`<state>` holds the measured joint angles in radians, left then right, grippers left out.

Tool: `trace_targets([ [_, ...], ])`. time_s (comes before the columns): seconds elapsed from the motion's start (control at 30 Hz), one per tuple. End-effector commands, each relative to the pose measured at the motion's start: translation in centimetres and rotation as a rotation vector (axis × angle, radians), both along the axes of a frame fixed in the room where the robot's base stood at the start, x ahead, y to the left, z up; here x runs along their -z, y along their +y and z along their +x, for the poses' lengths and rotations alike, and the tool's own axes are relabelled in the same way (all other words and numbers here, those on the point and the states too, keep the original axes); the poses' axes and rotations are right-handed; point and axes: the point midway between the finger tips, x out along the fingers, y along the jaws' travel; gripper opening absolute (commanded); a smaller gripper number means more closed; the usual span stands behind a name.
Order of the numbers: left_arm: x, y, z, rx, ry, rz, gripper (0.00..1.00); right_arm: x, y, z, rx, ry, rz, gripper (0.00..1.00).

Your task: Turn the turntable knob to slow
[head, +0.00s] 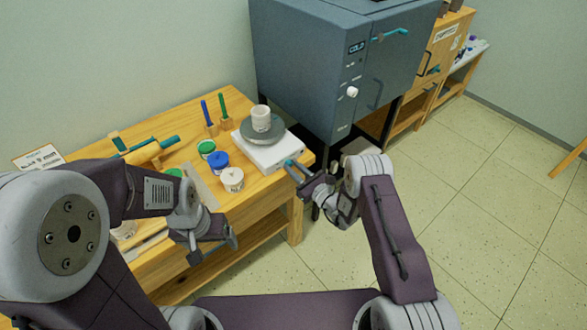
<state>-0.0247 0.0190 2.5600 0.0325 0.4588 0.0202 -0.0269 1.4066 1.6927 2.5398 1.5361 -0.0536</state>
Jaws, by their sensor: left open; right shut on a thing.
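The turntable (268,152) is a white box with a grey round disc on top, at the right end of the wooden table. A white cup (261,118) stands on the disc. The teal turntable knob (289,163) shows at the box's front right side. My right gripper (296,172) is shut on the knob, reaching in from the right; its fingers partly cover it. Its setting and any marks cannot be read. My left gripper (218,245) is open and empty, in front of the table's front edge and apart from the turntable.
Lidded jars, green (206,148), blue (218,161) and white (231,179), stand left of the turntable. Upright tools in wooden holders (211,128) stand behind them. A grey kiln (330,70) stands behind right.

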Motion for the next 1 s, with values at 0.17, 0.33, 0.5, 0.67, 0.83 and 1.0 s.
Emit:
trace_targets([
  [0.17,0.47,0.0,0.0,0.0,0.0,0.0,0.81,0.1,-0.04,0.02,0.0,0.079,0.109,0.0],
  [0.33,0.73,0.0,0.01,0.0,0.0,0.0,0.81,0.12,-0.07,0.02,0.0,0.15,0.204,0.0],
  [0.5,0.91,0.0,0.0,0.0,0.0,0.0,0.81,0.11,-0.1,0.02,0.0,0.204,0.279,0.0],
  [0.67,1.02,0.0,-0.01,0.0,0.0,0.0,0.81,0.08,-0.12,0.04,0.001,0.236,0.324,0.0],
  [0.83,1.06,0.0,0.0,0.0,0.0,0.0,0.81,0.06,-0.12,0.05,0.001,0.254,0.347,0.0],
  [1.0,1.06,0.0,0.0,0.0,0.0,0.0,0.81,0.05,-0.13,0.05,0.001,0.258,0.354,0.0],
])
